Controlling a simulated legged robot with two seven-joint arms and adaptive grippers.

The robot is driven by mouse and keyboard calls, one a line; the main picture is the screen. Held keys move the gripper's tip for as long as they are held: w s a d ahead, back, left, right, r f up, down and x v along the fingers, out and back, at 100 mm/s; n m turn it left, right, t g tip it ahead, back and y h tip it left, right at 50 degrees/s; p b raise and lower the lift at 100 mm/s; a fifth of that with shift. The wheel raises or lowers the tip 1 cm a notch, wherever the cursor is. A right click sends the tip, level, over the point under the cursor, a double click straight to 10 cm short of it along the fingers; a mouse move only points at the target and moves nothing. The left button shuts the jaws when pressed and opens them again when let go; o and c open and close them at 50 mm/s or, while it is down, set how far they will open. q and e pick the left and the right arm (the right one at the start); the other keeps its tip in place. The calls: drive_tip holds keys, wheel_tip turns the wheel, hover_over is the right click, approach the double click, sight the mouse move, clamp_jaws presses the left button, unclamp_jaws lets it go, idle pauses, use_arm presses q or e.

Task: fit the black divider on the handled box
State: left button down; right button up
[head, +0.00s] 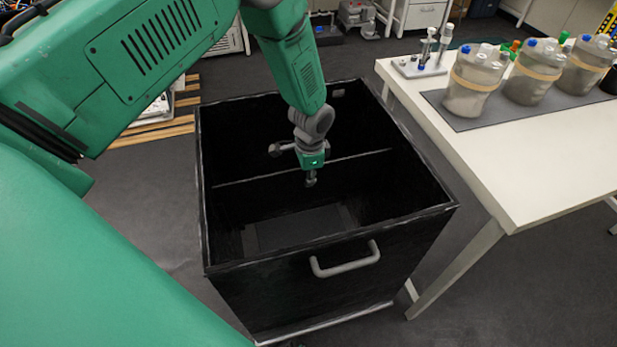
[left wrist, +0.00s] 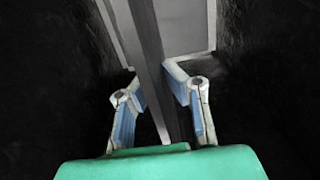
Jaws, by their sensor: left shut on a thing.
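The black handled box (head: 420,222) stands open-topped on the floor in the middle of the head view, with a grey handle (head: 345,262) on its near side. The thin black divider (head: 255,182) stands on edge inside the box, running across it from left wall to right wall. In the left wrist view the divider (left wrist: 148,45) is a dark strip between the fingers. My left gripper (head: 311,178) reaches down into the box and is shut on the divider near its middle; its fingers also show in the left wrist view (left wrist: 164,98). Whether the divider's ends are seated cannot be told. My right gripper is not in view.
A white table (head: 490,165) stands close to the box's right side, with several capped vessels (head: 475,80) on a grey mat. A wooden pallet (head: 165,128) lies at the back left. The floor left of the box is open.

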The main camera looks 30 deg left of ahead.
use_arm(q)
drive_tip(key=shift+f, duration=0.15)
drive_tip(key=shift+f+b, duration=0.5)
drive_tip(key=shift+f, duration=0.05)
drive_tip(key=shift+f, duration=0.15)
idle(0.3)
drive_tip(key=shift+f+b, duration=0.45)
drive_tip(key=shift+f, duration=0.1)
drive_tip(key=c, duration=1.6)
unclamp_jaws()
drive_tip(key=shift+r, duration=0.1)
